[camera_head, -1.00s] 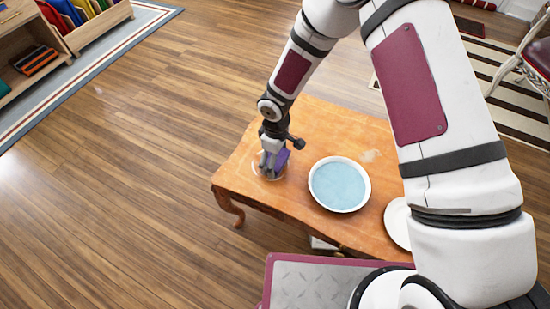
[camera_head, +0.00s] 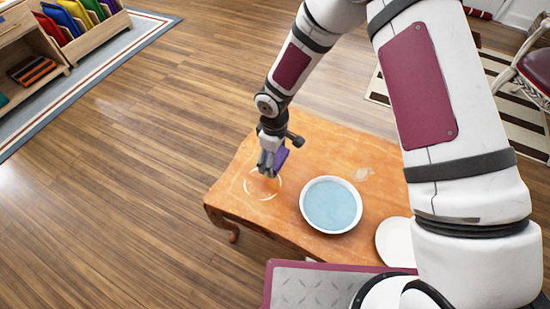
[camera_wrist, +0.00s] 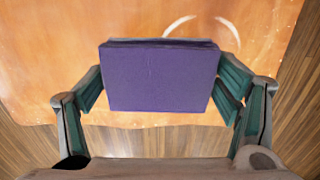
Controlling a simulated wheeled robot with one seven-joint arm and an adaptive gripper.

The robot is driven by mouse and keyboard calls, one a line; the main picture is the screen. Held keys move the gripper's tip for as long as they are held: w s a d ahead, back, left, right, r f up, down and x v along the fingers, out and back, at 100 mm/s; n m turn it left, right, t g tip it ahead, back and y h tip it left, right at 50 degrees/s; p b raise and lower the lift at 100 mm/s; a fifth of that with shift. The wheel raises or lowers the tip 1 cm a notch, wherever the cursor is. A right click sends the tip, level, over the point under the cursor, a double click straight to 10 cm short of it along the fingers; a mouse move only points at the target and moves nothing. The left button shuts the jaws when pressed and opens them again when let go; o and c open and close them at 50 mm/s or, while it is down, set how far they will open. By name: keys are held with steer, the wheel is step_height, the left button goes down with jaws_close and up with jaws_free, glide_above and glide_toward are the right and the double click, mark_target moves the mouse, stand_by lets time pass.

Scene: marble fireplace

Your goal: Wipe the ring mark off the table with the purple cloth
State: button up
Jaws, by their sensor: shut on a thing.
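The purple cloth (camera_head: 281,158) is a folded block held between the fingers of my gripper (camera_head: 268,170). In the wrist view the cloth (camera_wrist: 160,78) fills the space between the two finger pads. The white ring mark (camera_head: 275,193) is on the wooden table (camera_head: 240,209), just below and around my gripper in the head view. Part of its outline is hidden behind the gripper. In the wrist view only arcs of the ring (camera_wrist: 180,25) show beyond the cloth. Whether the cloth touches the table I cannot tell.
A white plate (camera_head: 394,243) is further right, partly behind my arm. A pale smudge (camera_head: 362,174) lies behind the bowl. The table's left end is clear.

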steer(key=shift+r+p, duration=0.8)
steer(key=shift+r, duration=0.8)
